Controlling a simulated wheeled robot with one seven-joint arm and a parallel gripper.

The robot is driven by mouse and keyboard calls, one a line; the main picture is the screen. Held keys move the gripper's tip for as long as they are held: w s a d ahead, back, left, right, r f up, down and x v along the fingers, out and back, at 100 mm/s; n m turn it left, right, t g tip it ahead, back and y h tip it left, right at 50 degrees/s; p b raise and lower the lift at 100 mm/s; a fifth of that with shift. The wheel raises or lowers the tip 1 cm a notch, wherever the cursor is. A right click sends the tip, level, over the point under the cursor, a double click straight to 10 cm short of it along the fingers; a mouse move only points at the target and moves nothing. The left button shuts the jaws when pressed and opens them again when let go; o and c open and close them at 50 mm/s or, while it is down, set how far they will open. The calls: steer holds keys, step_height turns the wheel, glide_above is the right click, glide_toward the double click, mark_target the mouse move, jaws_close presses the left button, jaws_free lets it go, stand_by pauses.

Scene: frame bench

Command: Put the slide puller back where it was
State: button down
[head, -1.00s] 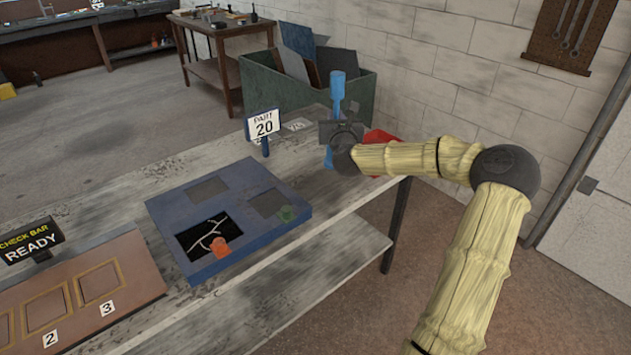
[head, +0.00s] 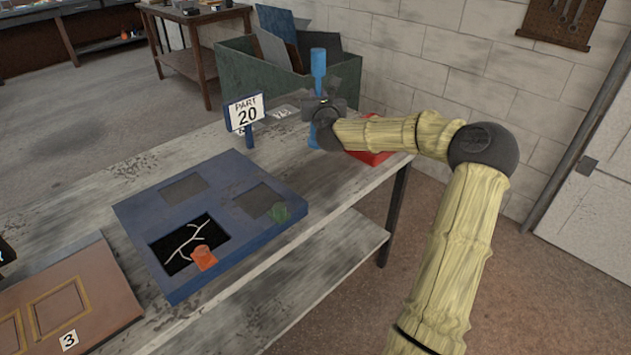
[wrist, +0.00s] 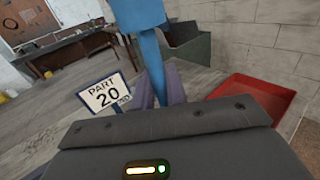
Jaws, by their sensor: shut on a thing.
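The slide puller, a blue tool (head: 319,62) with a thick rounded top and a thinner shaft, stands upright in my gripper (head: 321,108). In the wrist view the blue tool (wrist: 150,50) runs down between the two grey-purple fingers (wrist: 157,92), which are shut on it. The gripper holds it over the far right part of the bench, beside the red tray (head: 372,158). The tool's lower end shows below the gripper in the head view; I cannot tell whether it touches the bench. The gripper body hides that end in the wrist view.
A green bin (head: 240,80) stands behind the bench.

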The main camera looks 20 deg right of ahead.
steer(key=shift+w+f+b, duration=0.25)
steer(key=shift+f+b, duration=0.6)
steer(key=shift+f, duration=0.35)
steer(key=shift+r, duration=0.1)
